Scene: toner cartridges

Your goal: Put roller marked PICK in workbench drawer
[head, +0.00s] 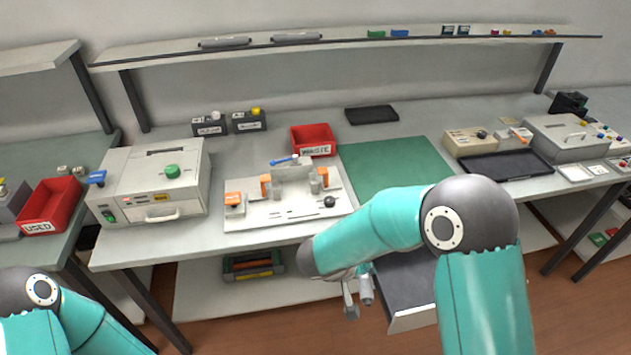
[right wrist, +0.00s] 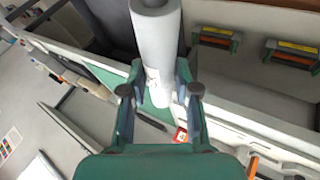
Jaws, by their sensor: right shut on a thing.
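My right gripper (head: 357,290) is shut on a light grey roller (right wrist: 157,45), which shows clearly in the right wrist view between the two fingers (right wrist: 160,95). No PICK mark is readable on it. In the head view my right arm hides most of the roller. The workbench drawer (head: 413,319) is pulled out below the bench front, with a dark inside; my gripper is just left of it. I cannot tell whether the roller is over the drawer. My left arm is at the lower left of the head view, its gripper out of frame.
The bench carries a printer-like box (head: 150,215), a white fixture plate (head: 265,215), a red WASTE bin (head: 330,133) and a green mat (head: 390,165). A red USED bin (head: 70,190) stands at the left. Two grey rollers (head: 225,42) lie on the shelf.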

